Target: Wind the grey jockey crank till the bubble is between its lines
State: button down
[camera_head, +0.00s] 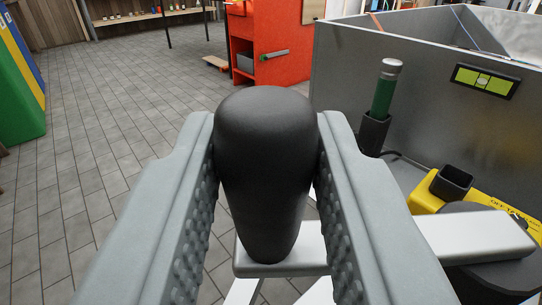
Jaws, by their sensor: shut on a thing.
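My gripper (265,150) is shut on the black crank handle (266,175), with one ridged grey jaw on each side of it. The handle stands upright on the end of the pale grey crank arm (470,236). The arm runs right to a dark round part (500,275) at the lower right. The level (484,81) is a black-framed green vial on the grey metal wall at the upper right. A pale bubble shows near the middle of the vial, but its exact place against the lines is too small to tell.
A grey metal trailer box (410,90) fills the right side. A green-handled tool (384,90) stands in a black holder beside it. A yellow part (425,198) with a black square socket sits near the crank. Tiled floor (110,140) lies open at left; a red cabinet (280,45) stands behind.

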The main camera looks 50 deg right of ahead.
jog(key=shift+w+d+f+m+g+h, duration=0.15)
jog(key=shift+w+d+m+g+h, duration=0.2)
jog(key=shift+w+m+g, duration=0.2)
jog(key=shift+w+d+g+h, duration=0.25)
jog(key=shift+w+d+g, duration=0.15)
jog(key=shift+d, duration=0.3)
jog(key=shift+w+d+m+g+h, duration=0.25)
jog(key=shift+d+m+g+h, duration=0.2)
jog(key=shift+m+g, duration=0.35)
jog(key=shift+d+r, duration=0.15)
jog(key=shift+r, duration=0.05)
jog(key=c, duration=1.2)
grip_release()
jog(key=shift+w+f, duration=0.15)
jog(key=shift+w, duration=0.1)
jog(key=shift+o, duration=0.2)
jog(key=shift+s, duration=0.15)
jog(key=v, duration=1.7)
jog(key=shift+a, duration=0.25)
